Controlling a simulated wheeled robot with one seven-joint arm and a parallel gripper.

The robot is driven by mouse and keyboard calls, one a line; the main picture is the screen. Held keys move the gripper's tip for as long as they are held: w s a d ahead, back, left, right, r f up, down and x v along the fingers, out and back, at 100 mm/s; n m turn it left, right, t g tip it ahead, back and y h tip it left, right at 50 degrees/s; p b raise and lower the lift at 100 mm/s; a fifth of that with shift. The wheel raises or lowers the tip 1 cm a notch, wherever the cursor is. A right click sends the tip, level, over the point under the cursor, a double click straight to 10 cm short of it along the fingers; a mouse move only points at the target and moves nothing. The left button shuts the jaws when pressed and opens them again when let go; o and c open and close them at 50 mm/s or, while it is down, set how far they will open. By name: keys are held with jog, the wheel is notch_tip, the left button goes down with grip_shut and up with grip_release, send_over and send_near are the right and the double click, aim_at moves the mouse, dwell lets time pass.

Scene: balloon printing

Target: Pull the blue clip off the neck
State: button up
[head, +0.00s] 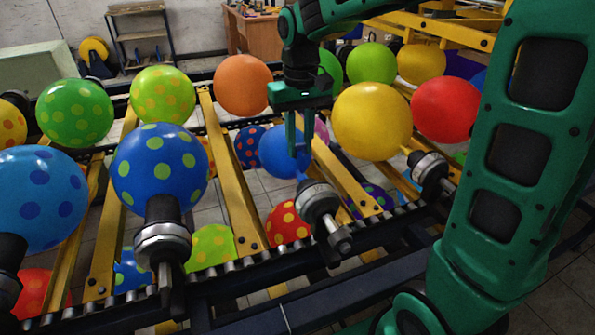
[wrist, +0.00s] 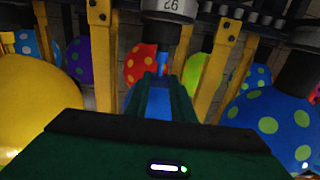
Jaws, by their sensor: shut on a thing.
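My gripper (head: 302,150) hangs fingers down over the rack, between the yellow and blue spotted balloons. In the wrist view its green fingers (wrist: 162,84) are shut on the blue clip (wrist: 158,103), a narrow blue bar running forward between them. The clip's far end lies close to the black neck (wrist: 160,30) of a metal holder (wrist: 168,8) with a printed number. I cannot tell whether clip and neck touch. In the head view this holder (head: 318,205) carries no balloon, and the clip is mostly hidden by the fingers and blends with a blue balloon (head: 280,152) behind.
A yellow balloon (head: 372,121) stands close right of my gripper, and a blue spotted balloon (head: 160,165) stands to the left on its holder. Yellow bars (head: 228,170) and rollers lie below. More balloons hang under the rack, including a red spotted one (head: 287,222).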

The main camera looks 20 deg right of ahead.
jog(key=shift+r, duration=1.45)
